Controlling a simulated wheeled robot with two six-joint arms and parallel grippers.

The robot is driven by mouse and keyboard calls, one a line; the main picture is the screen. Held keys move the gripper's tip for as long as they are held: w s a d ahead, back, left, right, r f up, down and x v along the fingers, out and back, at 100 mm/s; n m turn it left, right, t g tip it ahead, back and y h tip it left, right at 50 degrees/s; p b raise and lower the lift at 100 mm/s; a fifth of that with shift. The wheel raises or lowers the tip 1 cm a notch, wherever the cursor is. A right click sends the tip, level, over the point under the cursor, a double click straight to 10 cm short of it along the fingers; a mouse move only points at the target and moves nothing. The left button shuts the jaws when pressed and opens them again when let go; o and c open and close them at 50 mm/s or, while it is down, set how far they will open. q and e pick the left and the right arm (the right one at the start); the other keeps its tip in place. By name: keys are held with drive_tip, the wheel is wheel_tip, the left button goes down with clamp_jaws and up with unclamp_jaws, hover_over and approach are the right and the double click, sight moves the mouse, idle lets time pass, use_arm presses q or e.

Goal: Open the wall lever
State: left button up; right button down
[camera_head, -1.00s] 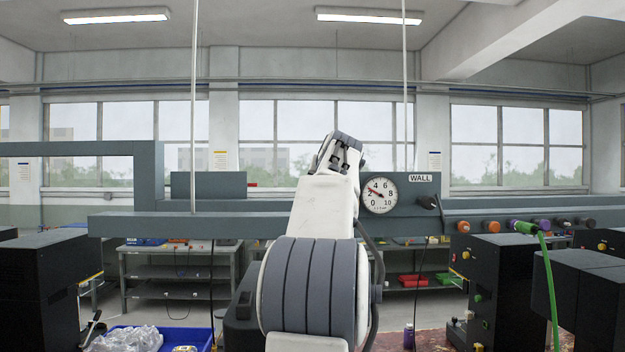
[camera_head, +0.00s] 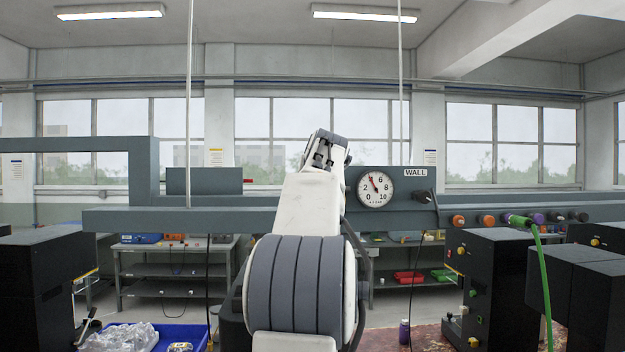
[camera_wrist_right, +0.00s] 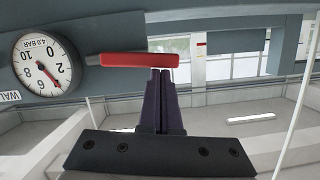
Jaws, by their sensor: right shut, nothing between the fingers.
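The wall lever has a red handle (camera_wrist_right: 138,60), seen in the right wrist view, which is upside down. The handle lies level beside the round white gauge (camera_wrist_right: 42,62). My right gripper (camera_wrist_right: 161,70) is shut and empty, its dark fingertips right at the handle near its free end; I cannot tell if they touch. My arm hides the lever there. The gauge needle points up and slightly left. My left gripper is not in view.
A row of coloured knobs (camera_head: 486,221) and a green hose (camera_head: 542,280) are at the right. Black machines (camera_head: 485,285) stand on both sides. A blue tray (camera_head: 190,335) with clear plastic is at the lower left. Workbenches stand behind the rail.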

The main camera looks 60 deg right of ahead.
use_arm(q)
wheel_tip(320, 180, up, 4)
drive_tip(key=p, duration=0.4)
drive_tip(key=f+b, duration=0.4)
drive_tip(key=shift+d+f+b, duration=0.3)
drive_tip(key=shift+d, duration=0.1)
use_arm(e)
drive_tip(key=s+a+r, duration=0.5)
drive_tip(key=a+r, duration=0.1)
drive_tip(key=a, duration=0.2)
drive_tip(key=shift+s+r, duration=0.2)
drive_tip(key=shift+s, duration=0.1)
